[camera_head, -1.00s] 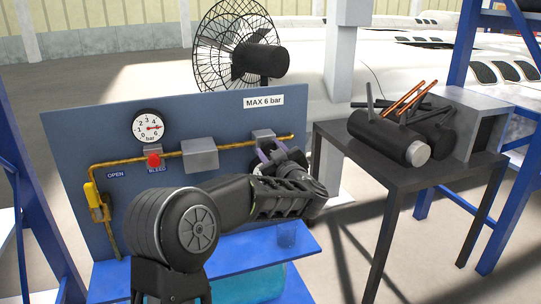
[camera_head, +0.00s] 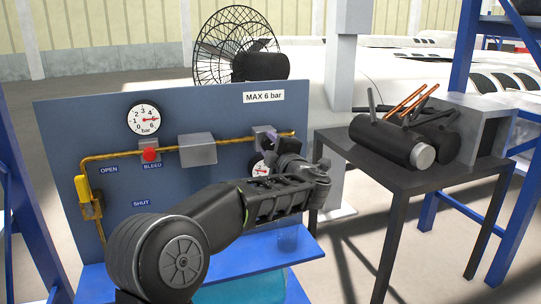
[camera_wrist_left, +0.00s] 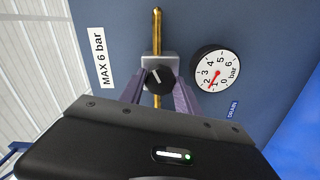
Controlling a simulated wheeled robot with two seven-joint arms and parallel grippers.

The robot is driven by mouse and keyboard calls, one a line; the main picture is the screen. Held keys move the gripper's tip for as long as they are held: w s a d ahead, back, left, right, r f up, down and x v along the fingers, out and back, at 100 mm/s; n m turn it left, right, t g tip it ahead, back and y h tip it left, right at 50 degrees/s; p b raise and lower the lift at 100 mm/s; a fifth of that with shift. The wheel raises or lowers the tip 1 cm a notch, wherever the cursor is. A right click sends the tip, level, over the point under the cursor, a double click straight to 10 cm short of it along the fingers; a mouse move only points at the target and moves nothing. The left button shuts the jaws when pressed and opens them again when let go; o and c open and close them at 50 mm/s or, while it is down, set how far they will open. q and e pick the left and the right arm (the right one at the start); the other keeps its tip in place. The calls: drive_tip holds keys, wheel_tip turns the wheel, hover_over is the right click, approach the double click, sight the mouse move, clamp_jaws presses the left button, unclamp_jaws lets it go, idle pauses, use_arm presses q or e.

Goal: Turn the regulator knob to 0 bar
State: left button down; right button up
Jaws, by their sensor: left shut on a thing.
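The black regulator knob (camera_wrist_left: 158,80) with a pale pointer line sits on a grey block on the pipe in the left wrist view. The purple fingers of my left gripper (camera_wrist_left: 160,98) lie on both sides of it, shut on it. In the head view my left gripper (camera_head: 272,143) covers the knob, in front of the regulator block (camera_head: 262,132). A white round gauge (camera_wrist_left: 215,70) beside the knob has its red needle near the low numbers, around 1. It is partly hidden behind my gripper in the head view (camera_head: 260,170). My right gripper is not in view.
The blue panel (camera_head: 90,130) bears a second gauge (camera_head: 144,119), a red bleed knob (camera_head: 151,155), a yellow valve handle (camera_head: 82,189) and a "MAX 6 bar" label (camera_head: 263,97). A dark table (camera_head: 395,180) with cylinders stands at the right. A blue shelf (camera_head: 240,257) lies below my forearm.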

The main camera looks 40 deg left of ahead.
use_arm(q)
drive_tip(key=n+b, duration=0.1)
drive_tip(key=n, duration=0.1)
drive_tip(key=n+b, duration=0.4)
drive_tip(key=shift+f+n, duration=0.3)
drive_tip(key=n+b, duration=0.3)
drive_tip(key=shift+r+n+b, duration=0.1)
drive_tip(key=shift+n+b, duration=0.9)
drive_tip(key=shift+n, duration=0.7)
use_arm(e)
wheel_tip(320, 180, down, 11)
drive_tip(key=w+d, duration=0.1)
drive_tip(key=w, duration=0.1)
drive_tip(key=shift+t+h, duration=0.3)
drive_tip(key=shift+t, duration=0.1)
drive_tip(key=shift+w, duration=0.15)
use_arm(q)
drive_tip(key=c, duration=0.9)
unclamp_jaws()
drive_tip(key=shift+r, duration=0.1)
drive_tip(key=shift+o, duration=0.2)
drive_tip(key=shift+d, duration=0.1)
